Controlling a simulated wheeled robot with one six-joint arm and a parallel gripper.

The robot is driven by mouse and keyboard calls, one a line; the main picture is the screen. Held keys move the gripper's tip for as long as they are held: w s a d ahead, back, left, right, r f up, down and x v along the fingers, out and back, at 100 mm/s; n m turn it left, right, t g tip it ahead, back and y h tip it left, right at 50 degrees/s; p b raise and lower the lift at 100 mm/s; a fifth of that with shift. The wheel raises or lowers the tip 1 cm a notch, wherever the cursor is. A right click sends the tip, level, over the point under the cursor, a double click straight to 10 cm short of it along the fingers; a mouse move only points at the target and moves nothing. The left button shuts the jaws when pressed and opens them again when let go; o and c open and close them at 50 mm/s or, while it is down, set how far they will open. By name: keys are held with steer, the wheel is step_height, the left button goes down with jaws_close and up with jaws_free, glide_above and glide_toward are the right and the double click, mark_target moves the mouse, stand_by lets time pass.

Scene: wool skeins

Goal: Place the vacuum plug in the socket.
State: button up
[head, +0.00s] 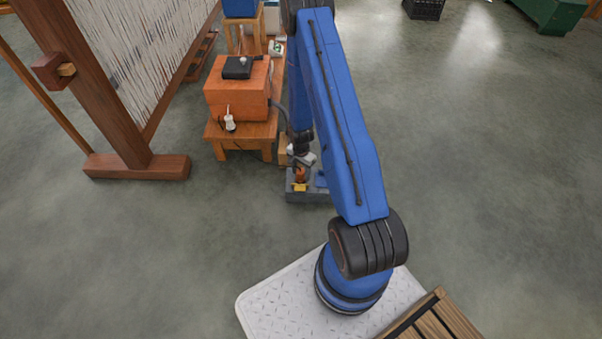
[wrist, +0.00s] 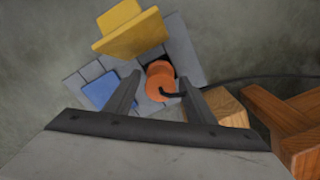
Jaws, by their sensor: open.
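An orange cylindrical piece with a short black cord end, which looks like the plug (wrist: 159,80), stands on or in a grey block, apparently the socket unit (wrist: 182,45). A dark gap shows beside it; how deep it sits is hidden. A yellow flap (wrist: 130,27) stands raised and a blue panel (wrist: 100,90) lies at the left of the block. In the head view the grey block (head: 308,198) is on the floor, with the orange plug (head: 300,174) above its yellow part. My gripper (wrist: 158,92) is open, its fingers on either side of the plug, with no clear contact.
A wooden block (wrist: 228,106) and a wooden stool leg (wrist: 290,115) are close at the right, with a dark cable (wrist: 265,77) passing behind. An orange box (head: 237,98) sits on a low stool. A loom (head: 125,130) stands left. The floor in front is clear.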

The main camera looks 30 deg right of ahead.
steer(key=s+a+r+n+t, duration=0.1)
steer(key=s+a+r+n, duration=0.15)
steer(key=r, duration=1.15)
steer(key=s+a+r+n, duration=0.1)
steer(key=a+r+n, duration=0.15)
steer(key=r, duration=1.25)
steer(key=s+a+r+n+t, duration=0.1)
steer(key=s+a+r, duration=0.15)
steer(key=r, duration=1.15)
steer(key=s+a+r+n+t, duration=0.1)
steer(key=s+a+r+n, duration=0.3)
steer(key=s+r, duration=0.5)
steer(key=s+a+r+n+t, duration=0.1)
steer(key=s+a+r+n, duration=0.3)
steer(key=s+r, duration=0.4)
steer(key=s, duration=0.7)
steer(key=shift+s+a+r+t, duration=0.2)
steer(key=shift+a+r+t, duration=0.1)
steer(key=shift+r+t, duration=0.1)
